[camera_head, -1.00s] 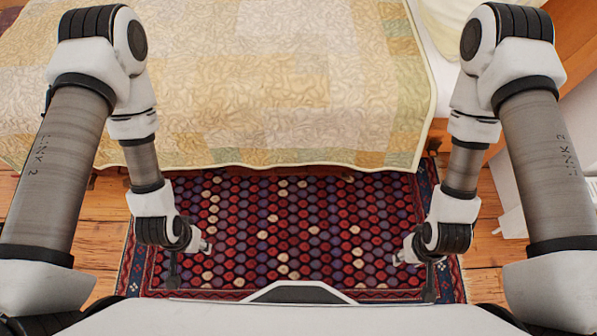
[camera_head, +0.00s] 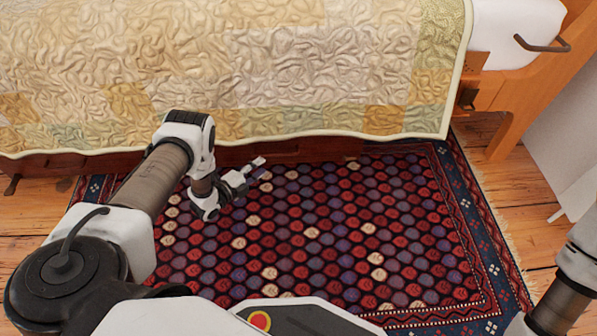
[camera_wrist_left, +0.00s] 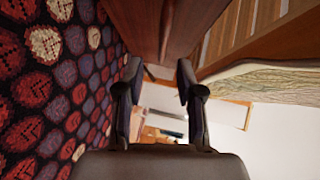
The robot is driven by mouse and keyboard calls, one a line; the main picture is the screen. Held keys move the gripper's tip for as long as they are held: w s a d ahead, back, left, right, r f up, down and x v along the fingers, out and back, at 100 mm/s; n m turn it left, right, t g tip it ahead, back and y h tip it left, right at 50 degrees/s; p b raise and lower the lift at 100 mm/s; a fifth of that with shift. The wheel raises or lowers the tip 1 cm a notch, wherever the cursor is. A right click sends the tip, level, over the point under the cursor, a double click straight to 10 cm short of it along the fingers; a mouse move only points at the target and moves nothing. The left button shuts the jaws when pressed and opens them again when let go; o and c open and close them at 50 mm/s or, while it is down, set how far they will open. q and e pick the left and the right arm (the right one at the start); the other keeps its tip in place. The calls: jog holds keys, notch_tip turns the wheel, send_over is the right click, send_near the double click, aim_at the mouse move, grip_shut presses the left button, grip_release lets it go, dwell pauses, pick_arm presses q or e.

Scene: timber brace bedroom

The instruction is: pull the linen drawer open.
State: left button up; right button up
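A dark reddish-brown wooden front (camera_head: 300,148) shows as a narrow strip under the quilt's hanging edge in the head view. It looks like the linen drawer under the bed; the quilt hides its upper part. In the left wrist view a reddish-brown wooden panel (camera_wrist_left: 165,25) runs from the top towards the fingertips. My left gripper (camera_head: 252,168) is low beside this front. In the left wrist view its fingers (camera_wrist_left: 158,75) are apart, with nothing clearly held between them. I cannot make out a handle or any contact. My right gripper is out of view.
A patterned red rug (camera_head: 330,230) covers the floor before the bed. The patchwork quilt (camera_head: 280,70) overhangs the bed side. The wooden bed end (camera_head: 520,90) with a metal bar (camera_head: 542,45) stands at right. Bare floorboards (camera_head: 530,190) lie right of the rug.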

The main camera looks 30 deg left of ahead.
aim_at(275, 156)
pick_arm(q)
jog(key=b+x, duration=0.4)
jog(key=x, duration=0.3)
jog(key=shift+w, duration=0.4)
jog(key=shift+r, duration=0.1)
grip_shut()
